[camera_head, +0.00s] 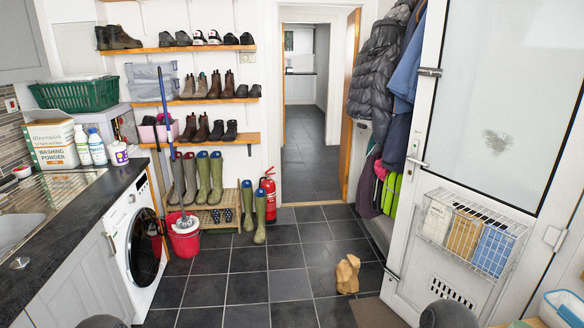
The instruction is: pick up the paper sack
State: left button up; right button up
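A crumpled brown paper sack (347,273) stands on the dark tiled floor, right of the picture's middle and in front of the doorway. It looks upright, with an uneven, folded outline. Nothing touches it. Neither of my grippers shows in the head view. Only dark rounded parts, probably of my own arms, show at the bottom edge, so I cannot see what the grippers hold.
A brown doormat (376,312) lies just nearer than the sack. The white door (420,240) with a wire basket (465,240) stands to the right. A red mop bucket (184,238), wellies (260,215) and a fire extinguisher (268,195) stand left. Floor around the sack is mostly clear.

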aim_at(346, 273)
jog(key=i, duration=2)
jog(key=i+j+z, duration=0.2)
jog(key=i+z, duration=0.2)
jog(key=i, duration=0.4)
jog(key=i+j+z, duration=0.45)
jog(key=i, duration=0.3)
jog(key=i+j+z, duration=0.4)
jog(key=i+j, duration=0.25)
